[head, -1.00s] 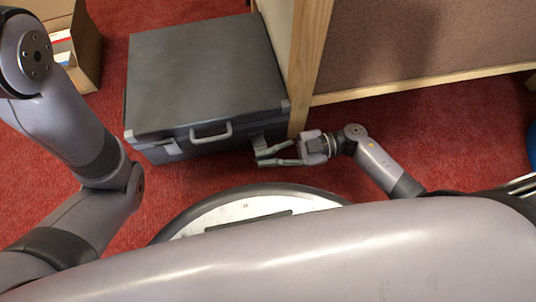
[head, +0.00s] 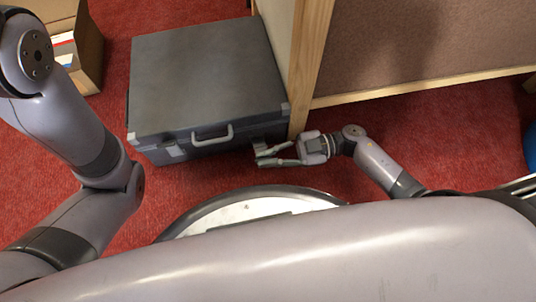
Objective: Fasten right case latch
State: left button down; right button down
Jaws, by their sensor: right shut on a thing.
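A dark grey case (head: 205,80) lies closed on the red carpet, with a pale handle (head: 212,136) on its front face. The left case latch (head: 172,151) shows as a light plate on the front. The right case latch (head: 259,143) is at the right end of the front face, small and partly hidden by my fingers. My right gripper (head: 266,156) is at that latch, reaching in from the right, its fingers closed on it. Whether the latch is fastened cannot be told. My left gripper is out of view; only its arm shows.
A wooden-framed panel (head: 306,75) stands close against the case's right side. A cardboard box (head: 88,45) sits at the upper left. Bare red carpet (head: 440,135) lies to the right of my right gripper.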

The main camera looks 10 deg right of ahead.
aim_at(265, 144)
jog(key=w+r+m+p, duration=0.1)
jog(key=m+p, duration=0.1)
jog(key=p, duration=0.2)
jog(key=w+r+m+p, duration=0.2)
jog(key=m+p, duration=0.1)
jog(key=p, duration=0.1)
jog(key=shift+d+r, duration=0.1)
jog(key=shift+r, duration=0.2)
jog(key=shift+w+r+p, duration=0.2)
jog(key=shift+w+p, duration=0.2)
jog(key=shift+w, duration=0.2)
jog(key=c, duration=2)
grip_release()
jog(key=shift+o, duration=0.2)
jog(key=shift+d, duration=0.15)
jog(key=d, duration=1.1)
jog(key=shift+d, duration=0.4)
jog(key=shift+o, duration=0.3)
